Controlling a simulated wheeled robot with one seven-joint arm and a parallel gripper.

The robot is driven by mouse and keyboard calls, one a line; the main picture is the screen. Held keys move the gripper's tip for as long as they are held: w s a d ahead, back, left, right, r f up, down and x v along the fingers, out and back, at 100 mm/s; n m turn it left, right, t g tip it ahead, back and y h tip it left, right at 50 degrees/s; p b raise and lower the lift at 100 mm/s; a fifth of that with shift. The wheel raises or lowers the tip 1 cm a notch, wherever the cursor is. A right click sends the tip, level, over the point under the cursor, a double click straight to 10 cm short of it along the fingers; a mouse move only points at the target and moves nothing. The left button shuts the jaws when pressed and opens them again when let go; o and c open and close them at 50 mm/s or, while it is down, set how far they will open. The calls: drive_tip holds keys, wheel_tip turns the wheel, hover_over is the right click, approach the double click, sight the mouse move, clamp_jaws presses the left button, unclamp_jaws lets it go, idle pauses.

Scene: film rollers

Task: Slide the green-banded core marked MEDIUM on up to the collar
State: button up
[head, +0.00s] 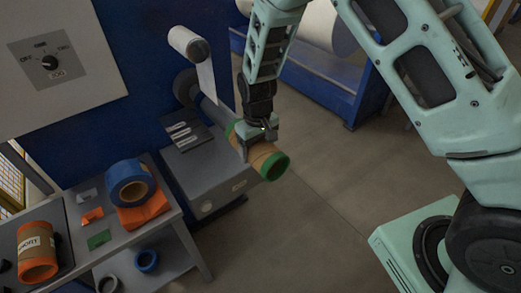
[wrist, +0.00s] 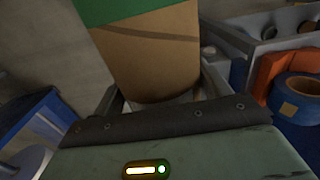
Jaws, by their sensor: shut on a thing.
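The brown core with green bands at both ends (head: 261,154) is held out over the grey machine's front in the head view. My gripper (head: 257,138) is shut on it around its middle. In the wrist view the core (wrist: 150,55) fills the space between my fingers (wrist: 163,98), one green band at the top. No MEDIUM marking is readable. A grey shaft (head: 210,110) runs from a dark round collar (head: 186,86) towards the core's far end. The core lines up roughly with the shaft; I cannot tell how far it is around it. Bare shaft shows between core and collar.
A white roll (head: 187,42) with a hanging web is above the shaft. A grey side table (head: 110,252) at left bears an orange-banded core (head: 37,257), a blue roll (head: 130,184) and coloured scraps.

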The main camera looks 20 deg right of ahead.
sight(233, 119)
drive_tip(key=shift+w+a, duration=0.25)
drive_tip(key=shift+w, duration=0.55)
drive_tip(key=shift+w+a, duration=0.25)
drive_tip(key=shift+w, duration=0.6)
drive_tip(key=shift+w+a, duration=0.25)
drive_tip(key=shift+w, duration=0.6)
drive_tip(key=shift+w+a, duration=0.3)
drive_tip(key=shift+w, duration=0.5)
drive_tip(key=shift+w+a, duration=0.25)
drive_tip(key=shift+w, duration=0.55)
drive_tip(key=shift+b, duration=0.3)
drive_tip(key=shift+w, duration=0.1)
drive_tip(key=shift+w+a+b, duration=0.15)
drive_tip(key=shift+w+a, duration=0.15)
drive_tip(key=shift+w, duration=0.5)
drive_tip(key=shift+w+a+b, duration=0.15)
drive_tip(key=shift+w+a, duration=0.1)
drive_tip(key=shift+w, duration=0.55)
drive_tip(key=shift+w, duration=0.1)
